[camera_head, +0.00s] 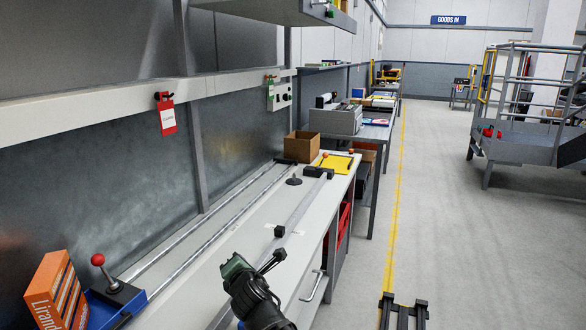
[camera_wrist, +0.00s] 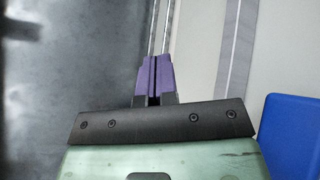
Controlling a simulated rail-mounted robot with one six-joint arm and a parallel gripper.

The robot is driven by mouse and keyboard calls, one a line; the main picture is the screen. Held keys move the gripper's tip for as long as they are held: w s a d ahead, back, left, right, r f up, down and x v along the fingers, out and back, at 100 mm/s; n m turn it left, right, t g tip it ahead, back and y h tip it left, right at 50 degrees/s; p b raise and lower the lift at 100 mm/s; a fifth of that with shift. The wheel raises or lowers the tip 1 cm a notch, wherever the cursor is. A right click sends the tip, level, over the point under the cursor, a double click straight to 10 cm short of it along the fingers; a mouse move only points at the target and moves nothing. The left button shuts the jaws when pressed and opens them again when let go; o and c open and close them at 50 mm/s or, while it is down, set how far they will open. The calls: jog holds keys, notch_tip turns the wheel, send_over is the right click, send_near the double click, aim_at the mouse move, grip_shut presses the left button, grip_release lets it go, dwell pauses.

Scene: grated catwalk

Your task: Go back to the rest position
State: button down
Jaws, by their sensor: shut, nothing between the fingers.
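My gripper shows in the wrist view (camera_wrist: 154,80), where its two purple fingers are pressed together with nothing between them. Behind the fingers are a black plate and a green housing. In the head view my gripper's green body (camera_head: 236,268) is over the front edge of the workbench (camera_head: 185,290), at the lower middle. Its fingertips cannot be made out there.
A blue tray (camera_head: 134,298) with a red-knobbed lever (camera_head: 104,272) and an orange box (camera_head: 56,292) are at lower left. A cardboard box (camera_head: 302,146) and yellow sheet (camera_head: 336,163) lie farther along. Rails (camera_head: 225,227) run along the bench. The right aisle is open.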

jog(key=s+d+f+m+g+h, duration=0.1)
jog(key=d+f+m+g+h, duration=0.3)
jog(key=d+m, duration=0.55)
jog(key=s+d+f+m+g+h, duration=0.25)
jog(key=d+f+m, duration=0.35)
jog(key=d, duration=0.7)
jog(key=s+d+f+m+g, duration=0.3)
jog(key=s+d+m+g, duration=0.4)
jog(key=s+d+m, duration=0.5)
notch_tip(320, 180, up, 12)
jog(key=a+m+p, duration=0.1)
jog(key=m+p, duration=0.1)
jog(key=p, duration=1.1)
jog(key=shift+s+r+g+y, duration=0.25)
jog(key=shift+s+g+y, duration=0.1)
